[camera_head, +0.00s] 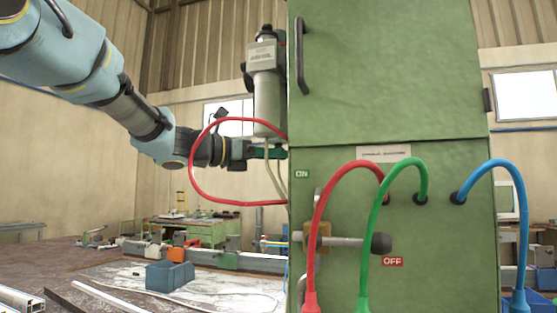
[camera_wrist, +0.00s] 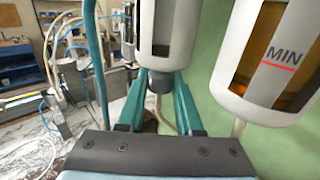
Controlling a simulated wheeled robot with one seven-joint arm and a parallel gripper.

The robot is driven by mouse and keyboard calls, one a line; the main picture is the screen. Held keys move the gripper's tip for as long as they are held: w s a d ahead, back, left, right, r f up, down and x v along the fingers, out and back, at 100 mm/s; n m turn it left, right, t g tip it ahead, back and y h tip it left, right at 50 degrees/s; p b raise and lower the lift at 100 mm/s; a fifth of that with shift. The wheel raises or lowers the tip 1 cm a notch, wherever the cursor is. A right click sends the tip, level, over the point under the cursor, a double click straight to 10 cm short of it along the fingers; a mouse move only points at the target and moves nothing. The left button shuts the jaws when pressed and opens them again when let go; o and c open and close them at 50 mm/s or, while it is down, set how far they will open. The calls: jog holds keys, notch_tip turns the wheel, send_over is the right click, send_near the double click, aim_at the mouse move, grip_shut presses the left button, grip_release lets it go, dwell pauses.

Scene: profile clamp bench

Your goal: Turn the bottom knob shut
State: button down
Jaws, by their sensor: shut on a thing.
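The bottom knob (camera_wrist: 160,82) is a small dark grey piece under a white-cased bowl (camera_wrist: 161,50) in the wrist view. My gripper (camera_wrist: 160,77) has its two teal fingers on either side of it, closed on it from below the bowl. In the head view my gripper (camera_head: 268,152) is at the cabinet's left edge, below the grey cylindrical unit (camera_head: 267,92). The knob is hidden there, and its turned angle cannot be told.
A second bowl (camera_wrist: 280,55) marked MIN, holding amber liquid, hangs close to the right. A green cabinet (camera_head: 390,75) stands to the right, with red (camera_head: 335,180), green (camera_head: 383,200) and blue (camera_head: 490,185) hoses. A lever with a black knob (camera_head: 381,243) sits near OFF.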

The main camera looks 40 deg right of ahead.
jog(key=c, duration=0.6)
grip_release()
jog(key=b+v, duration=0.3)
jog(key=v, duration=0.7)
jog(key=shift+a, duration=0.4)
jog(key=shift+w, duration=0.1)
